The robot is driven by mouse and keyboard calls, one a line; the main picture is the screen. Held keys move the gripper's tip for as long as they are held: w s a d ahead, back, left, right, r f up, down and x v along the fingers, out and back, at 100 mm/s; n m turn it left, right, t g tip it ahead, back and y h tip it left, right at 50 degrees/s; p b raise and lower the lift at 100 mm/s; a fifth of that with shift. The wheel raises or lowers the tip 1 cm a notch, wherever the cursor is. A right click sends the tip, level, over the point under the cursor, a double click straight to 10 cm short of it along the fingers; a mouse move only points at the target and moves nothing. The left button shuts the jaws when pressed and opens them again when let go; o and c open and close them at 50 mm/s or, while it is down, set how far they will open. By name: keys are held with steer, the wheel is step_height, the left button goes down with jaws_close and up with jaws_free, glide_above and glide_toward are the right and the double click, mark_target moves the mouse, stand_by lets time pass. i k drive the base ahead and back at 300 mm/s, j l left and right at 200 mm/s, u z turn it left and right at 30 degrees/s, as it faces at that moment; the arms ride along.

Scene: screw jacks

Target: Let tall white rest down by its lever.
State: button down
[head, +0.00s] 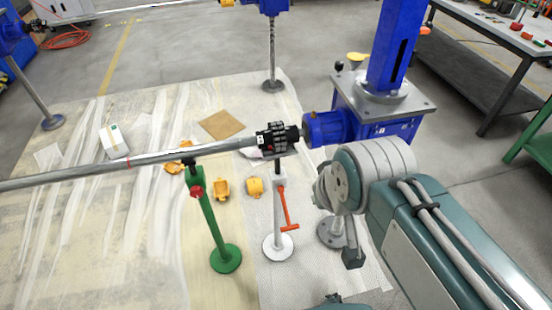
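The tall white rest (278,219) stands upright on a round white base, with its top under the coupling end of the long grey shaft. I cannot tell whether its top touches the shaft. Its orange-red lever (287,208) hangs from the column on the right side, slanting down to a short crossbar. My arm comes in from the lower right, and its large wrist-side joint is right of the white rest. The gripper fingers cannot be made out clearly; a dark piece beside the joint may belong to them. It is apart from the lever.
A green rest (209,222) with a red knob stands left, under the long shaft (90,174). A blue machine (378,120) stands behind my arm. A grey round base (334,233) is close to my arm. Yellow pieces (221,188) and a brown sheet (222,124) lie on the floor covering.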

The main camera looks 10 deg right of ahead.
mark_target(281, 189)
steer(key=i+j, duration=0.2)
steer(key=j, duration=1.05)
steer(key=k+z, duration=0.05)
